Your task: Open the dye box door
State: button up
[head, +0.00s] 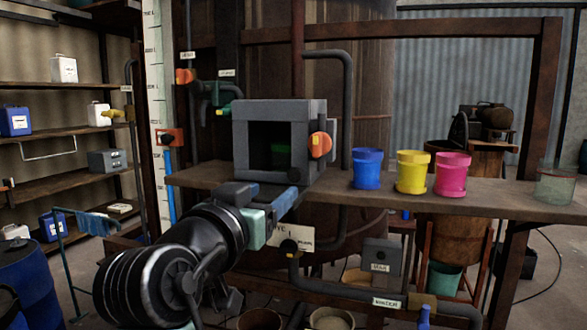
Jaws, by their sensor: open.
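The grey dye box (308,108) stands on a wooden shelf in the middle of the head view. Its front is a grey frame around a dark square, with something green dimly visible inside. I cannot tell whether the dark square is a window or an opening. An orange knob (319,145) sits at the right of the front. My gripper (264,194) is open and low in front of the box, below and left of the knob. It does not hold the knob. Its tips overlap the box's lower edge in the picture, so contact is unclear.
Blue (367,170), yellow (413,174) and pink (453,176) pots stand on the shelf (500,203) right of the box. A clear beaker (555,184) is near its right end. A dark pipe (346,110) bends down just right of the box. Valves and pipes are at its left.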

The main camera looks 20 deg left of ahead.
aim_at(293, 175)
jog(key=w+p, duration=0.1)
jog(key=w, duration=0.2)
jog(key=w+p, duration=0.1)
jog(key=w, duration=0.2)
jog(key=w+p, duration=0.2)
jog(key=shift+w+d+r, duration=0.2)
jog(key=shift+w+d, duration=0.1)
jog(key=shift+w, duration=0.1)
jog(key=shift+w+f, duration=0.15)
jog(key=shift+w, duration=0.7)
jog(key=shift+c, duration=0.3)
grip_shut()
